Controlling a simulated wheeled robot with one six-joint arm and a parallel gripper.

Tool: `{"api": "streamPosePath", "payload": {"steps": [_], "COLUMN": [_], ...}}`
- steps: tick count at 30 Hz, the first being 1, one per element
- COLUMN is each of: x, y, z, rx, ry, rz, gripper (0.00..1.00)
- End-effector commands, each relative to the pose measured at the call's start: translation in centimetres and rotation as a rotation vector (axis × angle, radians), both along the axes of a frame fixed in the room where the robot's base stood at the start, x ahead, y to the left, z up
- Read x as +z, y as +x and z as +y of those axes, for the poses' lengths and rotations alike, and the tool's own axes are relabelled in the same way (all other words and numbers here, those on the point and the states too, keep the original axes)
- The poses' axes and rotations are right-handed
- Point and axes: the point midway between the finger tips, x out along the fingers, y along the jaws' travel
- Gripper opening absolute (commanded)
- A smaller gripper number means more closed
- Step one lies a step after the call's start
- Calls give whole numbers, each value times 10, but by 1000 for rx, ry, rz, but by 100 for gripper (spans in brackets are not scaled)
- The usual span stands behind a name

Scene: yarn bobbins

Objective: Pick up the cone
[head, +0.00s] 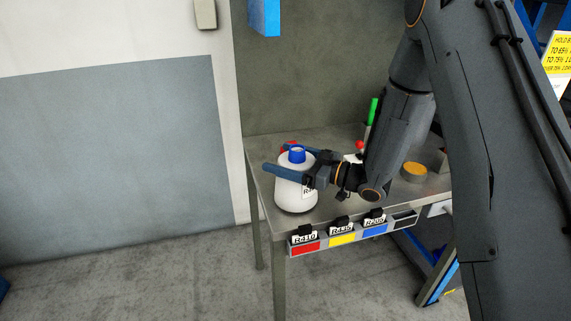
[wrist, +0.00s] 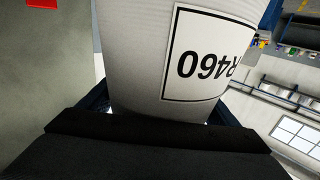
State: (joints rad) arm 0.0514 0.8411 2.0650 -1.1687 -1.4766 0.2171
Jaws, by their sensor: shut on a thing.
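The cone (head: 291,196) is a white yarn bobbin with a blue top, upright at the left end of the metal table (head: 330,192). My gripper (head: 277,158) reaches in from the right and is shut around its upper part, one finger in front and one behind. In the wrist view, the cone (wrist: 140,60) fills the middle between the fingers, with a label reading R460 upside down. The cone's lower end looks at or very near the tabletop; I cannot tell if it touches.
Red, yellow and blue labelled tags (head: 342,239) line the table's front edge. A green-topped item (head: 373,111) and an orange-topped round item (head: 415,170) stand farther right on the table. A grey wall panel is at the left. The floor (head: 130,270) before it is clear.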

Motion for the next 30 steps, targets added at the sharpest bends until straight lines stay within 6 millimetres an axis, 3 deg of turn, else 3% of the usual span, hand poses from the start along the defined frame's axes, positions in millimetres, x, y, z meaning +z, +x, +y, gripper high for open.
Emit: {"api": "streamPosePath", "payload": {"steps": [18,30], "x": [76,92], "y": [1,0], "z": [0,0], "rx": [0,0], "ry": [1,1], "rz": [-6,-3], "gripper": [21,21]}}
